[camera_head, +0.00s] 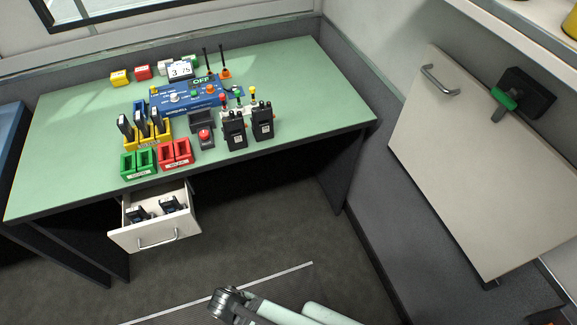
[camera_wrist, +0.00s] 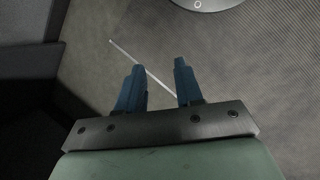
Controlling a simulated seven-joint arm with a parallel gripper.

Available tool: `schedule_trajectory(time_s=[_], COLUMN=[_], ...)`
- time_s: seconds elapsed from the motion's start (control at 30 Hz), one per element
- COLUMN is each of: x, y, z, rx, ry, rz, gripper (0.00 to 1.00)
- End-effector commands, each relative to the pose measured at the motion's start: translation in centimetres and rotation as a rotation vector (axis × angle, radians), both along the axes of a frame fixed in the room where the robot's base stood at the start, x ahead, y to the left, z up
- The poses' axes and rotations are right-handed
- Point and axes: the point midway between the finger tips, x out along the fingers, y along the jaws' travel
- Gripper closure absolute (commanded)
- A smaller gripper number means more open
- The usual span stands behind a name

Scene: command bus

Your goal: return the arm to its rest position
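My gripper (camera_wrist: 158,66) shows in the wrist view with its two blue fingers apart and nothing between them. Beyond the fingers is grey-brown floor (camera_wrist: 95,85) with a thin white line. Part of my arm (camera_head: 255,306) shows at the bottom of the head view, low in front of the desk and well apart from it. The fingers cannot be made out in the head view.
A green desk (camera_head: 75,130) holds a blue control panel (camera_head: 186,97), colored holders and two black radios (camera_head: 234,130). Its drawer (camera_head: 155,234) is open, with dark devices inside. A pale panel with a handle (camera_head: 480,160) stands at the right. Floor in front is clear.

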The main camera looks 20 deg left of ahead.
Motion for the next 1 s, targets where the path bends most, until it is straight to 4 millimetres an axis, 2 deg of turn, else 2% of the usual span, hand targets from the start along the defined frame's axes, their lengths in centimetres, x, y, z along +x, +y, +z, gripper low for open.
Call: schedule_trajectory(time_s=[0.1, 0.4, 1.0], x=[1.7, 5.1, 10.9], y=[-1.7, -5.6, -14.2], z=[-0.9, -2.5, -5.0], rx=[-0.020, -0.051, -0.087], ry=[0.040, 0.122, 0.220], rz=[-0.106, -0.347, -0.766], gripper=[0.64, 0.64, 0.64])
